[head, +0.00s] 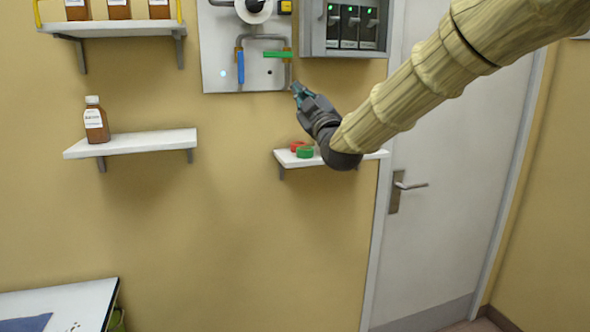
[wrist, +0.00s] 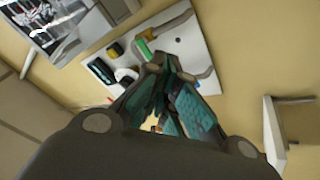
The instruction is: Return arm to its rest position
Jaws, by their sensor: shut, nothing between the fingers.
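My arm, in a pale ribbed cover, reaches in from the upper right of the head view. My gripper (head: 298,90) is at its end, in front of the wall just below the lower right corner of the white valve panel (head: 216,50). In the wrist view my gripper (wrist: 160,95) has its teal finger pads close together, with no object seen between them. The panel (wrist: 190,35) lies beyond the fingertips there. It carries a pipe with a blue handle (head: 240,67) and a green handle (head: 278,55).
A small shelf (head: 345,157) with red and green rings (head: 305,152) sits below my gripper. A brown bottle (head: 96,122) stands on the left shelf (head: 150,142). A grey cabinet (head: 345,27) hangs above. A door (head: 440,180) is at right. The wall below the shelves is bare.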

